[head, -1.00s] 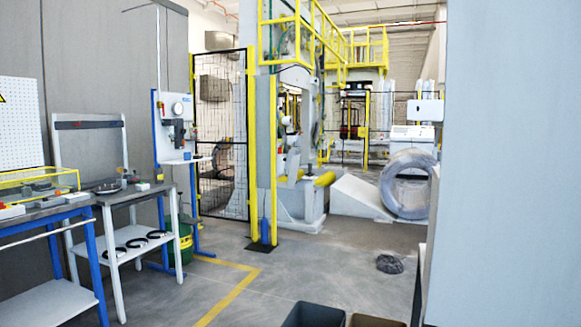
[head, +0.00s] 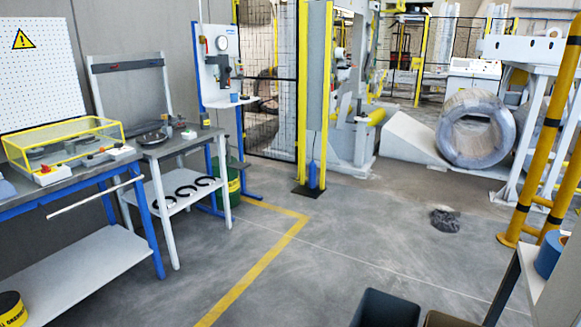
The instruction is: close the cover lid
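A clear cover with a yellow frame (head: 65,140) is on the workbench at the left of the head view. It sits over dark round parts, with small red and white control blocks along its front edge. Its lid looks lowered, but at this distance I cannot tell whether it is fully shut. Neither of my grippers is in view.
The blue-legged workbench (head: 95,264) stands left, with a second table (head: 185,148) beside it. Yellow posts (head: 545,130) and a wrapped coil (head: 475,130) are right.

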